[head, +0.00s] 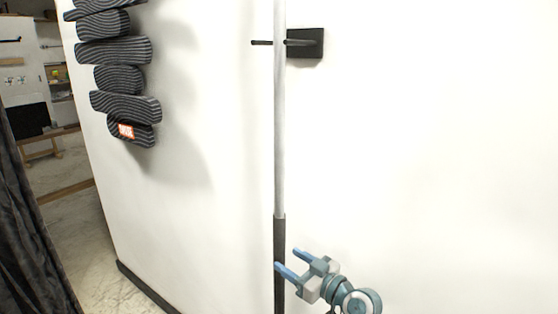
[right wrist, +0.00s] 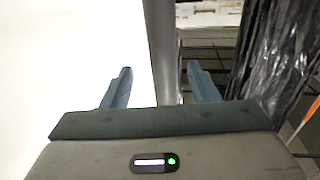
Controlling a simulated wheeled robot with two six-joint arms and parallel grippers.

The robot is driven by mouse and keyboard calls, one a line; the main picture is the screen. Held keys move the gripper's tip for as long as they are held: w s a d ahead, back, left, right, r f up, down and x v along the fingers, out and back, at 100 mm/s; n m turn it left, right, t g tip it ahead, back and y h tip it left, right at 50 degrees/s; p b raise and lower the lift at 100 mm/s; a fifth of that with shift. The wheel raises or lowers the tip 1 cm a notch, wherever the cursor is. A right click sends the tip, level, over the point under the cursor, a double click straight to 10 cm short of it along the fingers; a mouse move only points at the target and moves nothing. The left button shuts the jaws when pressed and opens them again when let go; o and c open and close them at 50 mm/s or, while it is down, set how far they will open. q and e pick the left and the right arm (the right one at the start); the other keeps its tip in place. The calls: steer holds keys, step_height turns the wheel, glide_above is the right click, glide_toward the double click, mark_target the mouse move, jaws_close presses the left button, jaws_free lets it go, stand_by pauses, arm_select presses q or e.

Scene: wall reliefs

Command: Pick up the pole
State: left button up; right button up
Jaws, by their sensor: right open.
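The pole (head: 279,120) stands upright against the white wall in the head view. Its upper part is light grey and its lower part, the grip (head: 279,240), is black. A black wall holder (head: 306,43) with prongs is beside its upper part. My right gripper (head: 288,261) is open at the black lower part, its blue fingers pointing toward the pole. In the right wrist view the pole (right wrist: 161,50) runs down between the two open fingers (right wrist: 160,82). I cannot tell whether a finger touches it. My left gripper is not in view.
A dark striped wall relief (head: 112,75) hangs on the wall at upper left. A dark curtain (head: 30,220) hangs at the far left, with marble floor (head: 85,230) between it and the wall.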

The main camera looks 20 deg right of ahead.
mark_target(274, 253)
steer(key=p+x, duration=0.2)
steer(key=x, duration=0.4)
steer(key=shift+s+a, duration=0.15)
steer(key=shift+a, duration=0.05)
steer(key=shift+f, duration=0.2)
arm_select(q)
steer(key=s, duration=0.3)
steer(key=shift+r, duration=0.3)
arm_select(e)
steer(key=shift+r, duration=0.1)
jaws_close()
